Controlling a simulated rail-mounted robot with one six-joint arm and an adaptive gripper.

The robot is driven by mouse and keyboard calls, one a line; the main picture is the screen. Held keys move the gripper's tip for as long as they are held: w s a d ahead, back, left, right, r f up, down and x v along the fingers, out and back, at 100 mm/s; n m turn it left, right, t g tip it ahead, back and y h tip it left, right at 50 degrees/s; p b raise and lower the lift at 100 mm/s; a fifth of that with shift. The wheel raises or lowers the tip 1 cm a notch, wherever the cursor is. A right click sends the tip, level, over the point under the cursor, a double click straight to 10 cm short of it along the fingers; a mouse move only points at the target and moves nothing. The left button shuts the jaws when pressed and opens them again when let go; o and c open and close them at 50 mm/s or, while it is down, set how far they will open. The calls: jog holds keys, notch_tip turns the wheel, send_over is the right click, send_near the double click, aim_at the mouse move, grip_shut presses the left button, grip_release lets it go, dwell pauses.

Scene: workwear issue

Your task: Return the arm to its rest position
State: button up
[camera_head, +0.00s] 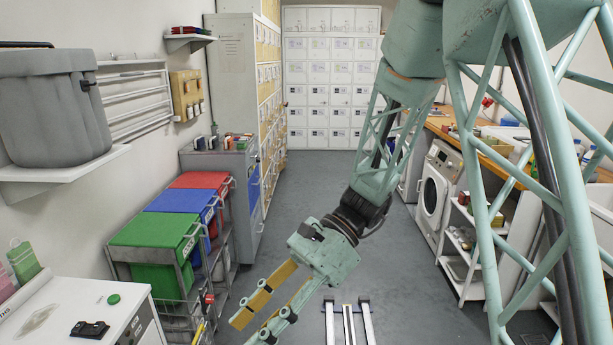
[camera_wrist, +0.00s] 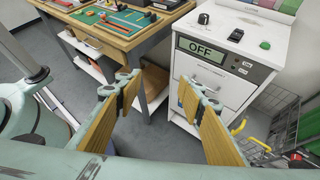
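My gripper (camera_head: 252,328) hangs at the end of my pale green arm, low in the middle of the head view, above the grey floor. Its two fingers with yellow pads are spread apart. In the wrist view, my gripper (camera_wrist: 158,83) also shows its fingers apart with nothing between them. The arm reaches down from the upper right, and the gripper points down and to the left. Beyond the fingers, the wrist view shows a wooden workbench and a white cabinet.
A white cabinet (camera_head: 52,304) with an "OFF" display (camera_wrist: 202,51) stands at lower left. Green (camera_head: 153,243), blue (camera_head: 183,202) and red (camera_head: 200,180) bins line the left. A workbench (camera_wrist: 113,25) holds tools. A washing machine (camera_head: 433,195) stands right. The central floor (camera_head: 312,185) is clear.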

jog(key=s+d+r+n+t+h, duration=0.3)
jog(key=s+d+r+n, duration=0.1)
jog(key=d, duration=0.6)
jog(key=s+d+r+n+t+h, duration=0.3)
jog(key=s+d+r, duration=0.4)
jog(key=d, duration=0.3)
jog(key=s+d+r+n+t+h, duration=0.3)
jog(key=s+d, duration=0.4)
jog(key=d, duration=0.4)
notch_tip(320, 180, up, 2)
jog(key=n+t, duration=0.1)
jog(key=n, duration=0.1)
jog(key=shift+r+n+t, duration=0.25)
jog(key=shift+n+t, duration=0.05)
jog(key=shift+t, duration=0.1)
